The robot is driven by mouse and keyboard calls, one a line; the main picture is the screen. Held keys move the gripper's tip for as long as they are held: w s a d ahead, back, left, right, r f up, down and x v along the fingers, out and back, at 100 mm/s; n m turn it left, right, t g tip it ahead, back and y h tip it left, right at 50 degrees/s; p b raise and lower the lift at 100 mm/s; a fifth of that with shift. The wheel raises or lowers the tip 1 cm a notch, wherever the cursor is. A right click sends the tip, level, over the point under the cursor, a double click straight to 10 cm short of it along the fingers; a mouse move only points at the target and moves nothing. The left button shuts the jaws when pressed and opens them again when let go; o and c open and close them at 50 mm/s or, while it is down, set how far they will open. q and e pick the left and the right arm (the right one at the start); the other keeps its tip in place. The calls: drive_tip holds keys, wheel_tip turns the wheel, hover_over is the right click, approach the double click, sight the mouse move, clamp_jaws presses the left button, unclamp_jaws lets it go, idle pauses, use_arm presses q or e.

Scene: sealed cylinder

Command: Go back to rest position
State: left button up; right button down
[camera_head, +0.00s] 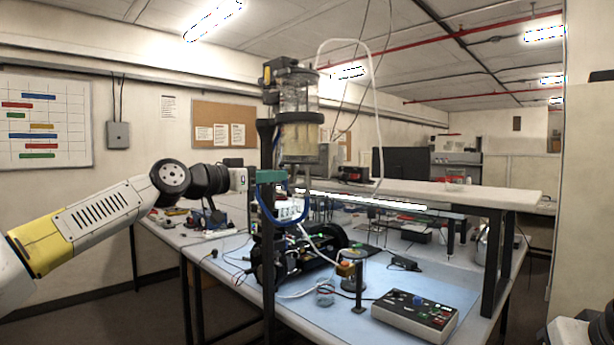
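A clear cylinder (298,97) with dark fittings on top and a dark ring beneath stands high on a dark post above the workbench. My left arm reaches in from the left. My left gripper (266,184) is at the post, below the cylinder and apart from it. Its fingers blend with the dark post and a teal bracket, so I cannot tell whether they are open or shut. My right gripper is not in view; white and dark parts at the bottom right corner may belong to my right arm.
The workbench (262,318) carries black machinery (290,258), a small glass jar (325,294) and a control box (415,313) with buttons. A raised white shelf (450,190) spans behind. Hoses and cables hang around the post. Open air lies left of the post, above my arm.

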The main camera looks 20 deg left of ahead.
use_arm(q)
drive_tip(key=shift+s+a, duration=0.1)
drive_tip(key=shift+s, duration=0.1)
idle(0.3)
drive_tip(key=s+d+f+g+y, duration=0.1)
drive_tip(key=s+d+f+g, duration=0.1)
drive_tip(key=s+d, duration=0.5)
drive_tip(key=s+d+f+g, duration=0.2)
drive_tip(key=s+d+f, duration=0.1)
drive_tip(key=s+d, duration=0.4)
drive_tip(key=s+d+f+n+g+y, duration=0.1)
drive_tip(key=s+d+f+n+g, duration=0.1)
drive_tip(key=d+f, duration=0.3)
drive_tip(key=s+d+f+n+g+y, duration=0.1)
drive_tip(key=s+d+f+g, duration=0.3)
drive_tip(key=f, duration=0.9)
drive_tip(key=shift+s+d+f+n+y, duration=0.3)
drive_tip(key=shift+d+n+y, duration=0.15)
drive_tip(key=shift+y, duration=0.35)
drive_tip(key=shift+r, duration=0.1)
